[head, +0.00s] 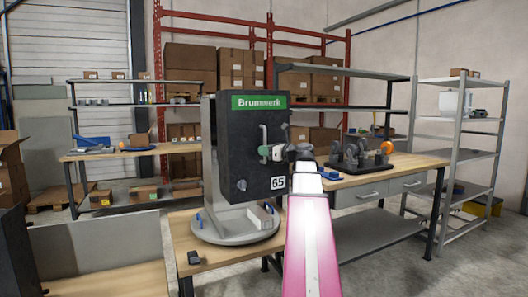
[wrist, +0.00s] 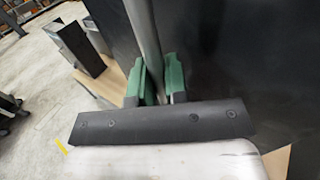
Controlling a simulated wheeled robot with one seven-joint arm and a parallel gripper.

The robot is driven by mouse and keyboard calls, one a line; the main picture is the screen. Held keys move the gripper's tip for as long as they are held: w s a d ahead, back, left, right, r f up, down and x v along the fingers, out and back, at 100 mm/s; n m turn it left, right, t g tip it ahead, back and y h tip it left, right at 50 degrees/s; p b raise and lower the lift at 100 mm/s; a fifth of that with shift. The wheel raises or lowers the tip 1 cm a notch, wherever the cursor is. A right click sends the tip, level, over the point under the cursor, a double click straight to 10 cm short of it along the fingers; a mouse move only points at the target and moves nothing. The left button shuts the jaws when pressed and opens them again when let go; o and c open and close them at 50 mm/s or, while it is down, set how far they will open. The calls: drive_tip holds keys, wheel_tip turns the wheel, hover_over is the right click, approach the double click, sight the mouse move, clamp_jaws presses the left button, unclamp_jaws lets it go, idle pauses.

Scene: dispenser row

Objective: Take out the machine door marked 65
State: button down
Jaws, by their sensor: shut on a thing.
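The machine door marked 65 (head: 246,148) is a dark panel on the front of the grey Brumwerk machine (head: 212,150). It carries a green label at the top and the number 65 at lower right. A pale vertical bar handle (head: 263,138) stands on its right part. My gripper (head: 272,153) is at this handle, at its lower part. In the wrist view my gripper's green fingers (wrist: 158,85) are shut on the metal bar handle (wrist: 147,40), one on each side. The dark door surface (wrist: 240,60) fills the right of that view. I cannot tell whether the door is ajar.
The machine stands on a round grey base (head: 215,230) on a wooden bench (head: 185,245). A workbench (head: 400,165) with dark fixtures (head: 362,150) stands at right. A grey shelf (head: 465,140) is further right. Red racking (head: 348,80) with boxes stands behind.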

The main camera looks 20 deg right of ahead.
drive_tip(key=shift+s, duration=1.2)
